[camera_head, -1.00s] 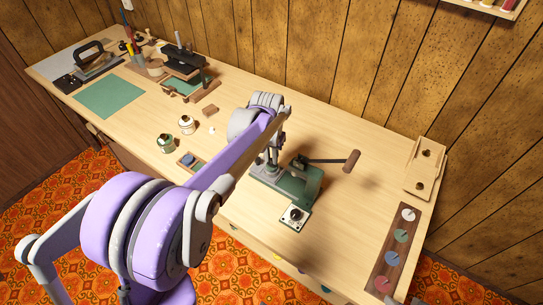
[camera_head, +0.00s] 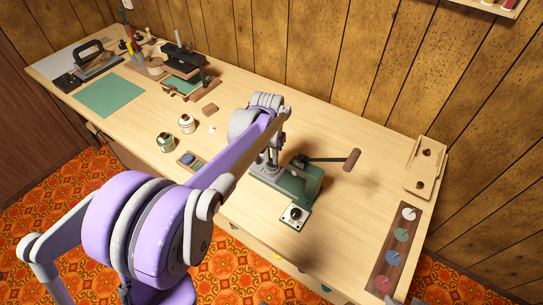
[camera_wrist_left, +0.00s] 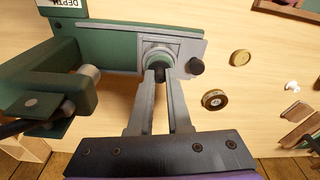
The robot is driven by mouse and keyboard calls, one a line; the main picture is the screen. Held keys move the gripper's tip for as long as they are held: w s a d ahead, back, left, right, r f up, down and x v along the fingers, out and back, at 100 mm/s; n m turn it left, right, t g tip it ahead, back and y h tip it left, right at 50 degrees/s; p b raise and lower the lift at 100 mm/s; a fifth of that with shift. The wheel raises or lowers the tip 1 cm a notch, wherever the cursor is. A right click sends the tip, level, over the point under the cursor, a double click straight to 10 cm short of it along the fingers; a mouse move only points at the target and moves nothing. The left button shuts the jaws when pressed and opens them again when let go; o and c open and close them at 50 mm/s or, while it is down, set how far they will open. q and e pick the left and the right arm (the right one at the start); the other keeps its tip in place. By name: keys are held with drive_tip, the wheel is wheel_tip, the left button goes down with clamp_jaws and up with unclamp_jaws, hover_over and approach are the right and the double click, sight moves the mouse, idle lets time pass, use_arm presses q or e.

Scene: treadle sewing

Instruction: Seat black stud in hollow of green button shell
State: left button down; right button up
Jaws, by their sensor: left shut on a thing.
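My left gripper (camera_wrist_left: 160,74) points down at the round grey die seat (camera_wrist_left: 159,56) on the plate of the green press. It also shows in the head view, partly behind its own arm, at the press (camera_head: 311,178). It is shut on a small dark piece between the fingertips, likely the black stud, mostly hidden by the fingers. The fingertips are at the seat's near rim; I cannot tell whether the piece touches anything in it. My right gripper is not in view.
The press lever has a wooden handle (camera_head: 351,160) reaching right. A wooden jig (camera_head: 425,166) and a rack of coloured discs (camera_head: 392,253) lie at the right end.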

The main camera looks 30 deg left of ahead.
use_arm(q)
drive_tip(key=shift+f, duration=0.3)
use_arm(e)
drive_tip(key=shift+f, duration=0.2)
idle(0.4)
use_arm(q)
drive_tip(key=c, duration=0.8)
unclamp_jaws()
drive_tip(key=shift+o, duration=0.2)
drive_tip(key=o, duration=0.4)
drive_tip(key=shift+r, duration=0.1)
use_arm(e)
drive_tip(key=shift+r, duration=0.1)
use_arm(q)
drive_tip(key=shift+r+p, duration=1.85)
drive_tip(key=shift+r, duration=1.1)
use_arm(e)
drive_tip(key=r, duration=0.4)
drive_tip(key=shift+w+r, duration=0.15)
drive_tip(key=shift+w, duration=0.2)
use_arm(q)
drive_tip(key=shift+f, duration=0.1)
